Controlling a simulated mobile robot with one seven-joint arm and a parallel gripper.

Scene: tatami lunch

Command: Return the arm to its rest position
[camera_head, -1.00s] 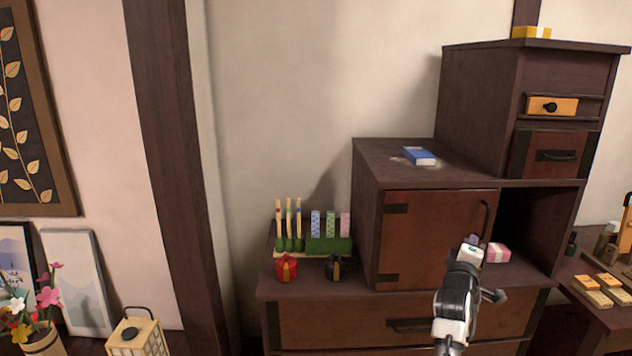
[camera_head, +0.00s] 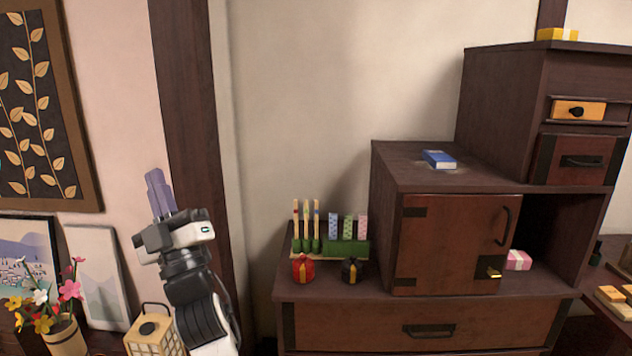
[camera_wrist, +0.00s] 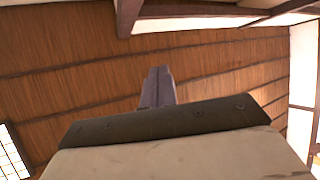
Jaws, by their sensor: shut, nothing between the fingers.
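My gripper (camera_head: 158,190) is raised at the left of the head view, its purple-grey fingers pointing up in front of the dark wooden post. The fingers are together with nothing between them. It is well to the left of the cabinet and touches nothing that I can see. In the wrist view the shut fingers (camera_wrist: 157,88) point toward the wooden ceiling.
The stepped dark cabinet (camera_head: 430,176) stands at the right, a blue box (camera_head: 438,160) on its lower top. A pink box (camera_head: 518,260) sits in its open bay. A lantern (camera_head: 152,338) and a flower pot (camera_head: 66,340) are low at the left, near my arm.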

